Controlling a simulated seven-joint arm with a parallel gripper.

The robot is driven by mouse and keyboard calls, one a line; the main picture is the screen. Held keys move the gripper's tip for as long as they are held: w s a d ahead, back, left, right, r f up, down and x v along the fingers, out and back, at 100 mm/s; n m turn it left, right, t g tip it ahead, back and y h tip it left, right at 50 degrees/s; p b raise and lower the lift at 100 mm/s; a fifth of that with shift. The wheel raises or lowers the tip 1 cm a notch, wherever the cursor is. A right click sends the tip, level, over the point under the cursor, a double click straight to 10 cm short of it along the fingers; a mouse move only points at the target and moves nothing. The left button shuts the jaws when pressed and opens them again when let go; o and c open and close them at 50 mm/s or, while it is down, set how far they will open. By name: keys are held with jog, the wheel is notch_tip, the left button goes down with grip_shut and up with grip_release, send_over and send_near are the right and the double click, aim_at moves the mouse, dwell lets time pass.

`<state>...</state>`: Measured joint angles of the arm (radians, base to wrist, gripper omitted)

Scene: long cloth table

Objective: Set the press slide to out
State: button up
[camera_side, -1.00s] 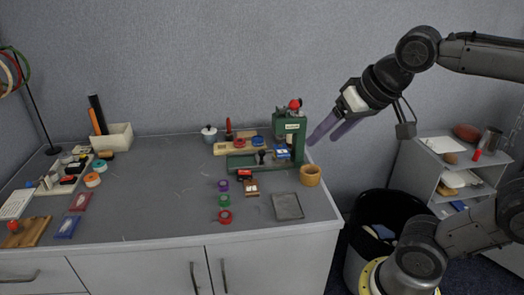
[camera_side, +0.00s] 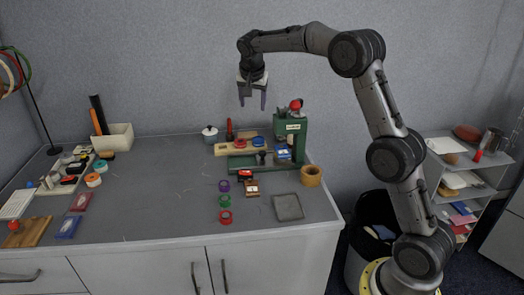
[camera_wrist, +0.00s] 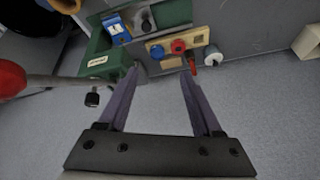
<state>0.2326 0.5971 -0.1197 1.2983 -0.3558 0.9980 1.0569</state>
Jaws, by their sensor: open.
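The green press (camera_side: 303,132) stands at the back right of the table, with a red ball knob (camera_side: 296,104) on top. Its low green base reaches left, with a small black knob (camera_side: 262,157) on it and a blue block (camera_side: 283,152) beside the knob, under the head. My gripper (camera_side: 252,107) points down, open and empty, well above the table, up and left of the press head. In the wrist view my gripper (camera_wrist: 162,70) has its fingers apart, with the press head (camera_wrist: 104,62), the blue block (camera_wrist: 116,28) and the black knob (camera_wrist: 147,22) ahead to the left.
A wooden board with red and blue round pieces (camera_side: 240,145) lies behind the press base. A wooden cup (camera_side: 311,176) and grey tray (camera_side: 288,207) are in front right; coloured rolls (camera_side: 224,201) are in front. The table middle is clear.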

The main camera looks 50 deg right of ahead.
jog(key=g, duration=0.2)
send_near(262, 152)
jog(key=w+v, duration=0.1)
jog(key=v, duration=0.4)
jog(key=x, duration=0.9)
jog(key=s+x, duration=0.1)
jog(key=x, duration=0.3)
jog(key=shift+d+f, duration=0.2)
grip_shut()
